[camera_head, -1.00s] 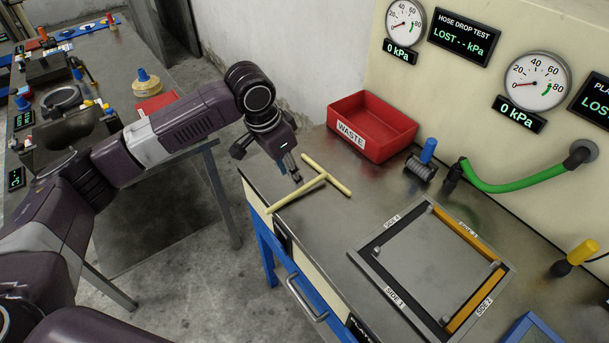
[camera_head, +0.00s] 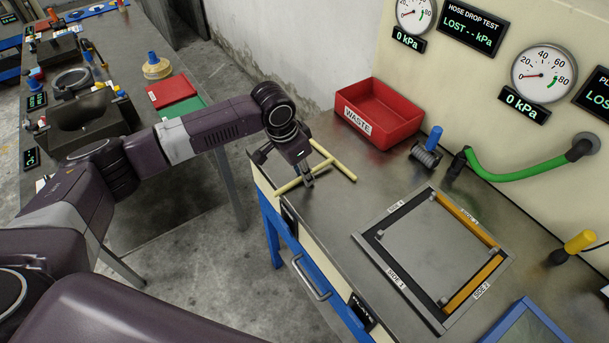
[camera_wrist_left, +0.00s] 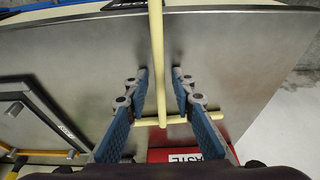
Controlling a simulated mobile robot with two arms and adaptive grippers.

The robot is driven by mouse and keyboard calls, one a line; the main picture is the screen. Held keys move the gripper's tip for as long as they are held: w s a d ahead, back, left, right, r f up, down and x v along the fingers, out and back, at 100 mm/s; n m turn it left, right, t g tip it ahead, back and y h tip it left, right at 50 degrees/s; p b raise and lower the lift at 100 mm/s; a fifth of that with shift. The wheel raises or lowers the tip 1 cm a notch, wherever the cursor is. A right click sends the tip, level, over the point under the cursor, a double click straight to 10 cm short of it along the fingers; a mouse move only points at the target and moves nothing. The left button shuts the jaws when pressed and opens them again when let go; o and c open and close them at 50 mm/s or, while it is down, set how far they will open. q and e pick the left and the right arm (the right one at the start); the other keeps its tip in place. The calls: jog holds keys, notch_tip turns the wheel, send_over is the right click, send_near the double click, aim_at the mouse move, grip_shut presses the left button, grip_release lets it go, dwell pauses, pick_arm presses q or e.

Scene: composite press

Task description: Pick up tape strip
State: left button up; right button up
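Two cream tape strips lie on the metal bench at its far left end, a longer strip (camera_head: 287,187) and a shorter strip (camera_head: 341,166) that crosses its far end. In the left wrist view the long strip (camera_wrist_left: 156,30) runs between the fingers and the short strip (camera_wrist_left: 185,121) crosses beyond. My left gripper (camera_head: 308,183) is low over the long strip. Its fingers (camera_wrist_left: 160,76) are open, one on each side of the strip, with a gap to each. I cannot tell the exact height of the fingertips above the bench. My right gripper is not in view.
A red waste tray (camera_head: 412,122) stands behind the strips. A square frame (camera_head: 388,273) with side labels, orange along two edges, lies to the right. A hose fitting (camera_head: 426,158) and green hose (camera_head: 525,181) are at the back. Bare bench lies between strips and frame.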

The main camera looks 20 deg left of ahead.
pick_arm(q)
jog(key=c, duration=0.5)
grip_shut()
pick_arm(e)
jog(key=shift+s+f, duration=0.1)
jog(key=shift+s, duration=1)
pick_arm(q)
jog(key=shift+r, duration=0.15)
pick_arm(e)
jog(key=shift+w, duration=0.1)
pick_arm(q)
jog(key=shift+w+r, duration=0.1)
jog(key=shift+r, duration=0.1)
notch_tip(320, 180, up, 20)
jog(key=b, duration=0.2)
jog(key=shift+f, duration=0.25)
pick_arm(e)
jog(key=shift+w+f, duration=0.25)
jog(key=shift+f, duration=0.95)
